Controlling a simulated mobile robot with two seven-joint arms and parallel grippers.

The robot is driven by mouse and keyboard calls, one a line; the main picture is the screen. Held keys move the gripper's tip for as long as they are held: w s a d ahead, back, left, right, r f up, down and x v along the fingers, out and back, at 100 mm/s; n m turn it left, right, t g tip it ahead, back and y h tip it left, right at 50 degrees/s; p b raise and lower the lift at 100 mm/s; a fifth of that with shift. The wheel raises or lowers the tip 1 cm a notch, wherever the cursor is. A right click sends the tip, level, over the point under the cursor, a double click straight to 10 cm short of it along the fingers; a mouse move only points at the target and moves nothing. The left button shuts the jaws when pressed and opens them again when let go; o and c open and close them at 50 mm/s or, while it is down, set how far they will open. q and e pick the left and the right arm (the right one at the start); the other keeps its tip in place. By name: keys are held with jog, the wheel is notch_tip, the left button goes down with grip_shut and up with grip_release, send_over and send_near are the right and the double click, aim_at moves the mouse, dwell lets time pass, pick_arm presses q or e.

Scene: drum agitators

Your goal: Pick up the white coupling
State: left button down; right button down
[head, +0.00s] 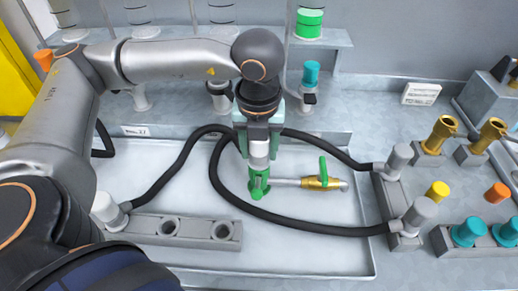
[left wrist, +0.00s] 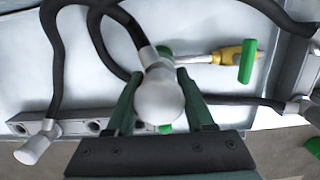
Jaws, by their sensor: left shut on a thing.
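My left gripper (head: 258,140) points down over the pale tray in the head view. It is shut on a white coupling (head: 259,150), which shows between the green fingers. In the left wrist view the white coupling (left wrist: 160,96) is large and rounded between the two fingers (left wrist: 160,104), with a black hose (left wrist: 122,22) running toward it. Just below the coupling in the head view is a green fitting (head: 259,184) at the end of a silver rod; I cannot tell whether they touch. My right gripper is not in view.
A brass valve with a green handle (head: 323,174) lies on the tray (head: 330,240) to the right. Black hoses loop across the tray. Brass and teal fittings (head: 468,232) stand at the right.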

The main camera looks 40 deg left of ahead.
pick_arm(q)
notch_tip(320, 180, up, 2)
jog(key=shift+w+r, duration=0.1)
jog(key=shift+r, duration=0.05)
jog(key=s+d+r, duration=1)
jog(key=shift+b, duration=0.3)
jog(key=shift+w, duration=0.2)
